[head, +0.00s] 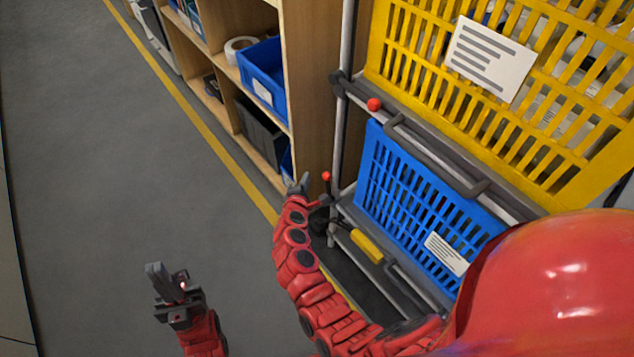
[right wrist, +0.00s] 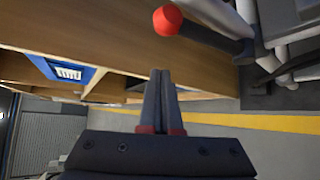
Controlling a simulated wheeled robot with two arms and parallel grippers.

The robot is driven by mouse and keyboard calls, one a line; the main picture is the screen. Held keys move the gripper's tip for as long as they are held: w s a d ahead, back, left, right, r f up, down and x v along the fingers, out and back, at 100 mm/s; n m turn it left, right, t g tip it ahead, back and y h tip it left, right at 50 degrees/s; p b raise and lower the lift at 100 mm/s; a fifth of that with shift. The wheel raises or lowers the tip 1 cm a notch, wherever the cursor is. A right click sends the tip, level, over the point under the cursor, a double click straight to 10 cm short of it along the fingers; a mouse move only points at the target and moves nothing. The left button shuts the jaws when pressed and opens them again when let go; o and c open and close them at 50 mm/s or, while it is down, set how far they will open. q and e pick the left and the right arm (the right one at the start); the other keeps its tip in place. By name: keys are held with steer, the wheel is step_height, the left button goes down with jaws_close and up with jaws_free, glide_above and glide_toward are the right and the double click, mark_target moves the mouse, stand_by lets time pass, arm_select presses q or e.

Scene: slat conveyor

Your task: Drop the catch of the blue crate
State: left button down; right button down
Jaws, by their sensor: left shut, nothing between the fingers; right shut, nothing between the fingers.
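The blue crate (head: 400,185), with a white label, sits in the rack below a yellow crate. A dark lever with a red knob (head: 326,176) stands up at the left end of the rail by the blue crate; I take it as its catch. My right gripper (head: 303,182) is shut and empty, just left of this knob and apart from it. In the right wrist view the shut fingers (right wrist: 160,80) point up the picture, and a red knob (right wrist: 167,20) on a dark lever is beyond their tips. My left gripper (head: 166,280) is shut and empty over the floor.
The yellow crate (head: 410,50) is above, with another red knob (head: 374,104) at its rail. A yellow grip (head: 367,245) is on a lower rail. A wooden shelf (head: 308,100) with a blue bin (head: 265,72) stands close behind my right gripper. The grey floor at left is clear.

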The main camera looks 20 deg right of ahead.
mark_target(328, 187)
steer(key=s+d+r, duration=0.1)
steer(key=s+d+p, duration=0.1)
steer(key=shift+s+d+r, duration=0.15)
steer(key=shift+d+r, duration=0.25)
